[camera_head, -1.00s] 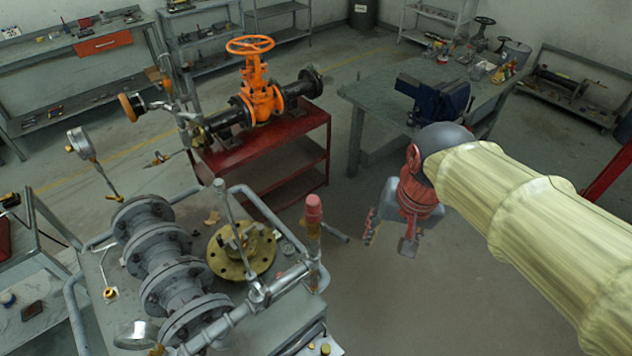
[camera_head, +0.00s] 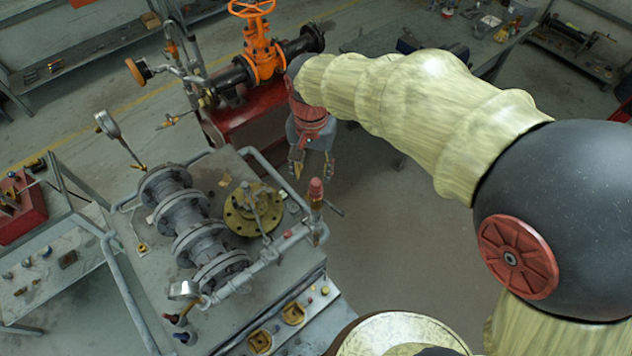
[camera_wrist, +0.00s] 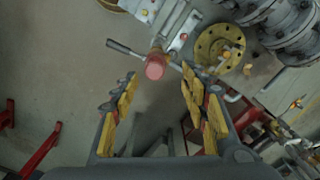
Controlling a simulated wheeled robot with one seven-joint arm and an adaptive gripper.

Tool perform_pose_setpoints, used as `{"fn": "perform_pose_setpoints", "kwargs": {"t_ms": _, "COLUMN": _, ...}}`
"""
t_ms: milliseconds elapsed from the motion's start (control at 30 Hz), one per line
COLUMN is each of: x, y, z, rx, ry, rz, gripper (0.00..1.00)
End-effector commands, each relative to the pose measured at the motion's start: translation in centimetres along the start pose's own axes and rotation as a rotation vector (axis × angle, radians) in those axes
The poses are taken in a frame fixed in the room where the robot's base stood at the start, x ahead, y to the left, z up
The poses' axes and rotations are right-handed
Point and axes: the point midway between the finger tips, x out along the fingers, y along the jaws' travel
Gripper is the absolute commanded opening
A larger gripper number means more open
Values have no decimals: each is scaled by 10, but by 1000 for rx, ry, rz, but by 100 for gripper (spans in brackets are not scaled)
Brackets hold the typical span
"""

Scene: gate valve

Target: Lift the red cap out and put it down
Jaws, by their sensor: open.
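The red cap (camera_head: 316,188) sits on top of a short upright pipe at the right corner of the grey workbench in the head view. In the wrist view the red cap (camera_wrist: 155,67) shows from above, a little beyond the fingertips and near the gap between them. My gripper (camera_head: 312,172) hangs fingers down, just behind and above the cap in the head view. In the wrist view my gripper (camera_wrist: 158,84) is open, with yellow pads on both fingers and nothing between them.
A brass flange (camera_head: 252,208) and a grey flanged pipe (camera_head: 192,222) stand on the workbench left of the cap. A lever handle (camera_wrist: 122,48) sticks out beside the cap. A red cart (camera_head: 240,108) carries an orange gate valve (camera_head: 262,58) behind. Open floor lies to the right.

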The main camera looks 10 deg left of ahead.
Motion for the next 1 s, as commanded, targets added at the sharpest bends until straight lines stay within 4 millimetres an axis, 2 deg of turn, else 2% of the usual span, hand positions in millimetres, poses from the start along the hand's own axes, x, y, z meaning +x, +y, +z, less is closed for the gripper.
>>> {"fn": "perform_pose_setpoints", "kwargs": {"t_ms": 333, "x": 40, "y": 10, "z": -4, "rx": 1, "ry": -3, "rz": 2, "gripper": 45}}
{"fn": "perform_pose_setpoints", "kwargs": {"t_ms": 500, "x": 58, "y": 8, "z": -4, "rx": 0, "ry": 0, "rz": 0, "gripper": 45}}
{"fn": "perform_pose_setpoints", "kwargs": {"t_ms": 767, "x": 61, "y": 8, "z": -4, "rx": 0, "ry": 1, "rz": -1, "gripper": 45}}
{"fn": "perform_pose_setpoints", "kwargs": {"t_ms": 1000, "x": 60, "y": 8, "z": -5, "rx": 0, "ry": 1, "rz": -1, "gripper": 32}}
